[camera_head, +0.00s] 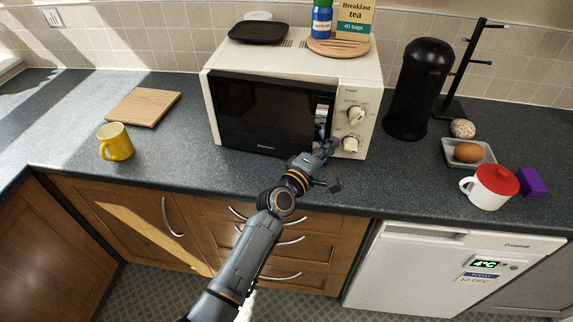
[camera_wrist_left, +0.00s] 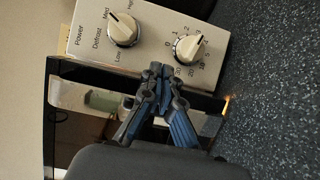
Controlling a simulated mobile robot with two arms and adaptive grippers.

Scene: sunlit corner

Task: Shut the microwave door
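The cream microwave (camera_head: 362,92) stands on the counter against the tiled wall. Its dark door (camera_head: 262,108) lies flush or nearly flush with the front; I cannot tell whether a small gap is left. My left gripper (camera_head: 326,147) is at the door's lower right edge, beside the control panel. In the left wrist view, the left gripper (camera_wrist_left: 161,72) has its fingertips together with nothing between them, in front of the black door edge (camera_wrist_left: 92,76). Whether they touch it is unclear. The two dials (camera_wrist_left: 188,48) are just beyond. My right gripper is not in view.
A black bin-like canister (camera_head: 420,88) and a mug stand (camera_head: 462,70) are right of the microwave. A yellow mug (camera_head: 116,142) and wooden board (camera_head: 143,107) are left. Items stand on the microwave top.

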